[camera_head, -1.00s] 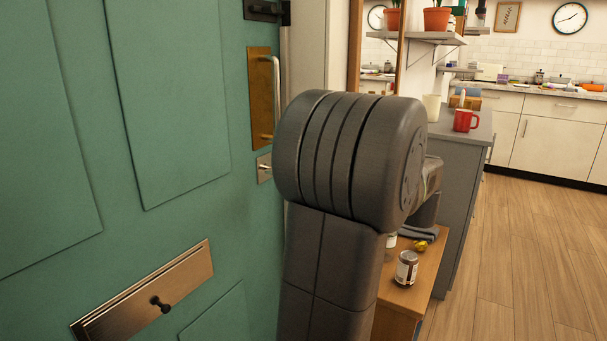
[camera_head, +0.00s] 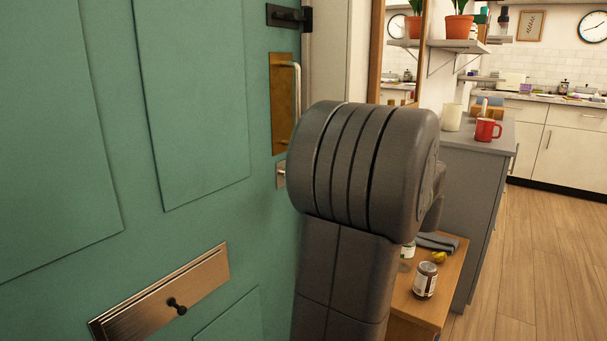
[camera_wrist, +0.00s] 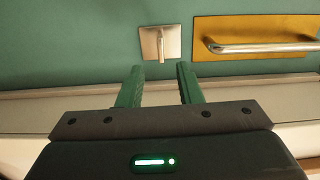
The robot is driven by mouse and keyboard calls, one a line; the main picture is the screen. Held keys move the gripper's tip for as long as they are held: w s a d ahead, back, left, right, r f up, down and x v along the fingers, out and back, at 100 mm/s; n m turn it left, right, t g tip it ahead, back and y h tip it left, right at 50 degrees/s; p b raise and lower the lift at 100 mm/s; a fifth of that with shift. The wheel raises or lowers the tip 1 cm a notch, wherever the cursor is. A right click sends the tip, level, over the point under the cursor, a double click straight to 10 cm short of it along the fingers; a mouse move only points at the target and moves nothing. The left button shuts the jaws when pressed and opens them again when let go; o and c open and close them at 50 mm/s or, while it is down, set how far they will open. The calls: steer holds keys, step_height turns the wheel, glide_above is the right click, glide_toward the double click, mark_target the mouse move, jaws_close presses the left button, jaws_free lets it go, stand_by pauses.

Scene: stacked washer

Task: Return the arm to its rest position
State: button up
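My arm stands in the middle of the head view, its big grey joint in front of the green door's edge; my gripper is hidden behind it there. In the wrist view my gripper (camera_wrist: 159,82) shows two green fingers set apart with nothing between them. The fingers point toward the green door (camera_head: 190,100). A small metal plate with a latch knob (camera_wrist: 160,43) lies just beyond the fingertips, apart from them as far as I can tell. The brass plate with a steel pull handle (camera_head: 286,100) is on the door; it also shows at right in the wrist view (camera_wrist: 262,46).
A wooden side table (camera_head: 446,280) with a jar (camera_head: 425,281) stands right of my arm. Behind it is a grey counter (camera_head: 470,190) with a red mug (camera_head: 487,129). A letter slot (camera_head: 165,296) is low on the door. Wooden floor at right is free.

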steer(key=b+x, duration=0.1)
steer(key=x, duration=0.7)
steer(key=shift+w+a+b, duration=0.2)
steer(key=shift+a+b, duration=0.1)
steer(key=shift+b, duration=0.1)
steer(key=p+v, duration=0.4)
steer(key=v, duration=1)
steer(key=w+a+m+p, duration=0.8)
steer(key=a+m+p, duration=0.1)
steer(key=a+m, duration=0.2)
steer(key=shift+w+r+m, duration=0.2)
steer(key=shift+r+m, duration=0.1)
steer(key=shift+a, duration=0.1)
steer(key=shift+s+f, duration=0.1)
steer(key=shift+f, duration=0.05)
stand_by(0.4)
